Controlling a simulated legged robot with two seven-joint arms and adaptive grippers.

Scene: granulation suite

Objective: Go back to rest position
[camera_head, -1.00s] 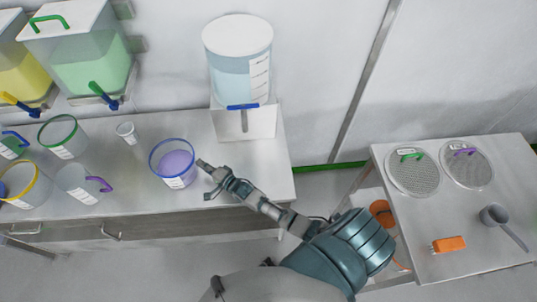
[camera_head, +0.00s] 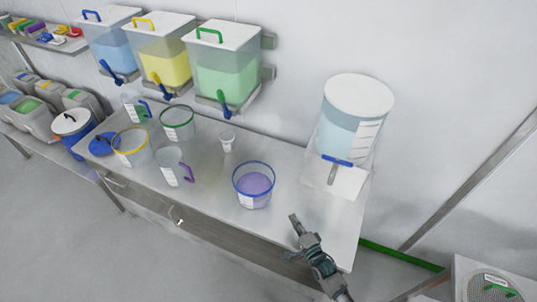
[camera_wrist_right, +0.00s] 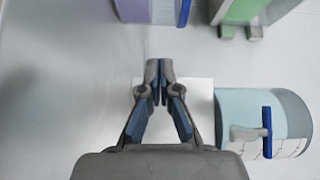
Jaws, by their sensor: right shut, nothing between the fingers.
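My right gripper (camera_head: 296,222) is at the front right of the steel bench (camera_head: 215,210), to the right of the blue-rimmed container with purple contents (camera_head: 253,188) and apart from it. In the right wrist view the gripper's fingers (camera_wrist_right: 160,68) are together with nothing between them. The purple container shows partly at the top of that view (camera_wrist_right: 152,10). A clear tank of pale blue liquid (camera_wrist_right: 270,120) with a blue-handled tap lies to the right there. My left gripper is not in either view.
The tank (camera_head: 352,115) stands at the bench's right end. Yellow-rimmed (camera_head: 131,147) and green-rimmed (camera_head: 177,124) containers, a purple-handled jug (camera_head: 172,168) and a small cup (camera_head: 227,141) stand left of the purple one. Several dispensers with taps (camera_head: 226,72) hang on the wall above. Open floor lies in front.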

